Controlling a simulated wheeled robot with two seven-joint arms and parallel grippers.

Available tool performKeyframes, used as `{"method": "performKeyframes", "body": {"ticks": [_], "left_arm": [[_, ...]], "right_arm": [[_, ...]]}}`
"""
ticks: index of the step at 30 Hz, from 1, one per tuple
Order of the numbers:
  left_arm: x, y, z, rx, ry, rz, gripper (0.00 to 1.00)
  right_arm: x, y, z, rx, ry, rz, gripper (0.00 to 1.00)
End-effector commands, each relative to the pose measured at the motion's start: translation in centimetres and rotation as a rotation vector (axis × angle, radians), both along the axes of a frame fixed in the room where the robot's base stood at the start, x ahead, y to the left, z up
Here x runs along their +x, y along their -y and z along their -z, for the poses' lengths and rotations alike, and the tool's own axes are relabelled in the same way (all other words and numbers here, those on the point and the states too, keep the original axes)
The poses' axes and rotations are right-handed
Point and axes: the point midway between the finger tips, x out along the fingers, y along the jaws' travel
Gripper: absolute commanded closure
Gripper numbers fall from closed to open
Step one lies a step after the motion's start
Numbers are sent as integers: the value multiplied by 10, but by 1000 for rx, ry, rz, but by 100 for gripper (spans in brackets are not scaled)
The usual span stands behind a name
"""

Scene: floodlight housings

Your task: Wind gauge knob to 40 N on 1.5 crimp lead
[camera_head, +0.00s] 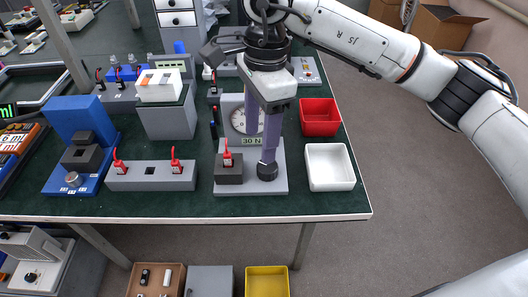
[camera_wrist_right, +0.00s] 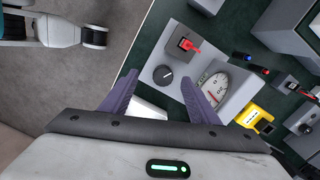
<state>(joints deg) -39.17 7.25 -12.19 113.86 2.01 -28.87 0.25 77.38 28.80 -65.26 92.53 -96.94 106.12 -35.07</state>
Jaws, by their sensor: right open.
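The grey pull-test stand (camera_head: 280,183) stands near the front edge of the table. Its upright panel carries a round gauge (camera_head: 238,121), partly hidden by my gripper, above a label (camera_head: 252,140) reading 30 N. A red-topped crimp lead (camera_head: 228,160) stands in a dark block at the base's left. The black knob (camera_head: 267,172) is at the base's right. My right gripper (camera_head: 261,146) is open above the knob, purple fingers pointing down. In the right wrist view, the knob (camera_wrist_right: 163,76) shows between the fingertips, with the gauge (camera_wrist_right: 216,88) to the right; contact cannot be told. My left gripper is out of view.
A red tray (camera_head: 320,117) and a white tray (camera_head: 330,167) lie right of the stand. A grey block (camera_head: 150,176) with two red-topped leads and a blue fixture (camera_head: 85,120) are left. A grey box (camera_head: 167,118) stands behind. Green mat shows along the table's front edge.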

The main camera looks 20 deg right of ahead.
Motion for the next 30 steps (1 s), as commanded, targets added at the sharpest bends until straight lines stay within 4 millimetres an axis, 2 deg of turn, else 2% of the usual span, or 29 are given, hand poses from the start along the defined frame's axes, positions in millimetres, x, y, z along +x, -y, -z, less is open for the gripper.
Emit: {"method": "performKeyframes", "body": {"ticks": [1, 5, 15, 21, 30], "left_arm": [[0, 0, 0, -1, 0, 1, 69], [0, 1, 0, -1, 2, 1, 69], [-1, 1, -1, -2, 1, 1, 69], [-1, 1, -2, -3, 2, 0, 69], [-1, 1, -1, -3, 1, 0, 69]], "right_arm": [[5, 10, -5, -39, 20, 5, 45], [9, 20, -2, -78, 32, 8, 45], [8, 19, 58, -75, 29, 8, 45], [8, 19, 85, -72, 31, 8, 45], [8, 18, 93, -72, 34, 7, 45]]}}
